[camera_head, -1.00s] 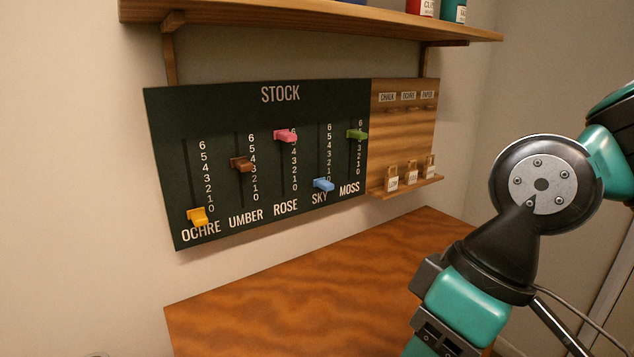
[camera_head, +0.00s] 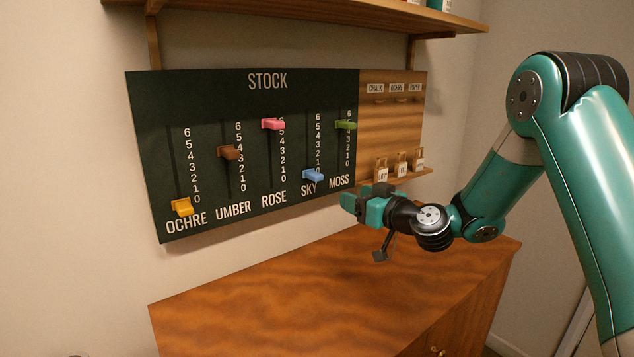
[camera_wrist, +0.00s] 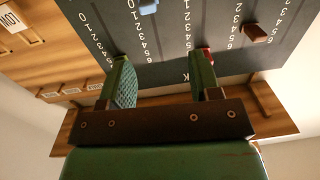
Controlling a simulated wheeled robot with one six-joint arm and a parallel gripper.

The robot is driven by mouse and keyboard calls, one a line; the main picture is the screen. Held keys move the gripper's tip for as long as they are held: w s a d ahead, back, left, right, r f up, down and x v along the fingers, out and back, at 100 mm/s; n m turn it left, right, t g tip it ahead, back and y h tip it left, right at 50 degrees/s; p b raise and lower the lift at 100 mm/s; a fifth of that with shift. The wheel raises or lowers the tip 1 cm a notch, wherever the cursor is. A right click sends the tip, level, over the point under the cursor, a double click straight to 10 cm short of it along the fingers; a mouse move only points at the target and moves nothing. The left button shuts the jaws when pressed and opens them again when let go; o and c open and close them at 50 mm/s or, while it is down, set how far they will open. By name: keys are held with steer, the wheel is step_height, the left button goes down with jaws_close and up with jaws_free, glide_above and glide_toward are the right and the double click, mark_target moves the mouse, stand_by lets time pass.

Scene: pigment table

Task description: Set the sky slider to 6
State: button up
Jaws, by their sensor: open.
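The blue sky slider (camera_head: 312,175) sits at the bottom of its track on the dark STOCK board (camera_head: 205,100), at about 0. It also shows at the top edge of the upside-down wrist view (camera_wrist: 147,7). My gripper (camera_head: 352,203) is to the right of and below the sky slider, near the board's lower right edge, apart from the slider. In the wrist view my two green fingers (camera_wrist: 163,82) are spread with nothing held between them.
The yellow ochre slider (camera_head: 182,207), brown umber slider (camera_head: 230,152), pink rose slider (camera_head: 272,124) and green moss slider (camera_head: 345,125) share the board. A wooden panel with tags (camera_head: 392,130) adjoins it on the right. A shelf (camera_head: 300,15) is above, a wooden cabinet top (camera_head: 290,285) below.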

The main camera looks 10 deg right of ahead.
mark_target(320, 178)
steer(key=shift+m+h, duration=0.3)
steer(key=shift+h, duration=0.1)
steer(key=p+x, duration=0.3)
steer(key=x, duration=0.2)
steer(key=d+p+x, duration=0.1)
steer(key=p+x, duration=0.1)
steer(key=x, duration=0.4)
steer(key=p+x, duration=0.3)
steer(key=x, duration=0.3)
steer(key=shift+w+d+p, duration=0.1)
steer(key=shift+w+p, duration=0.25)
steer(key=shift+w, duration=0.1)
steer(key=shift+r, duration=0.1)
jaws_close()
step_height(320, 178, up, 16)
steer(key=shift+f+b, duration=0.15)
steer(key=shift+b, duration=0.65)
